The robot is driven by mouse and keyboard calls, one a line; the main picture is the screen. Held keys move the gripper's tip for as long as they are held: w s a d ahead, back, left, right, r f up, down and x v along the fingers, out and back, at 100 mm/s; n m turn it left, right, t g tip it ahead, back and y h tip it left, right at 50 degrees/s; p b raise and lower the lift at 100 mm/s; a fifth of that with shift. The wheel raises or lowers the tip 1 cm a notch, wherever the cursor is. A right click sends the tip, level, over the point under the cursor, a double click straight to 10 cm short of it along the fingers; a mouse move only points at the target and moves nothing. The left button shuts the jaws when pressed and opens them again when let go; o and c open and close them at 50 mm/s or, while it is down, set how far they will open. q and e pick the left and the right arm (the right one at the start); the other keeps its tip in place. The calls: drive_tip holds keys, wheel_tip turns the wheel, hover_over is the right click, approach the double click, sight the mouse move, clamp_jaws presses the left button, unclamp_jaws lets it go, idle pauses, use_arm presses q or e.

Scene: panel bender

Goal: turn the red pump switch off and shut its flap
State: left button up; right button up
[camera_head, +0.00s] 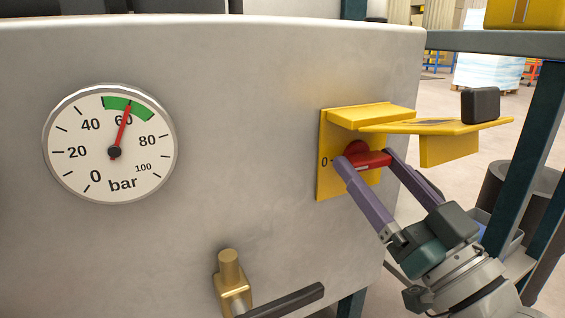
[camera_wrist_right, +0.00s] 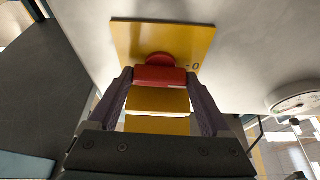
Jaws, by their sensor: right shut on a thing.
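The red pump switch (camera_head: 369,160) sits on a yellow plate (camera_head: 331,188) on the right part of the grey panel. The plate shows a 0 mark at its left. The yellow flap (camera_head: 436,126) is open, sticking out from the plate's top above the switch. My right gripper (camera_head: 366,158) is shut on the red switch, one finger on each side of its handle. In the right wrist view the handle (camera_wrist_right: 160,76) lies between the purple fingers, and the handle's bar looks about level in the head view. My left gripper is not in view.
A round gauge (camera_head: 110,143) on the panel's left has its needle near 60 bar, in the green band. A brass valve (camera_head: 231,283) with a dark lever is below. A dark frame post (camera_head: 527,160) stands at the right.

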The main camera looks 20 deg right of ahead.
drive_tip(key=shift+n, duration=0.5)
drive_tip(key=o, duration=1.2)
drive_tip(key=shift+c, duration=0.2)
drive_tip(key=v, duration=1)
drive_tip(key=shift+p, duration=0.45)
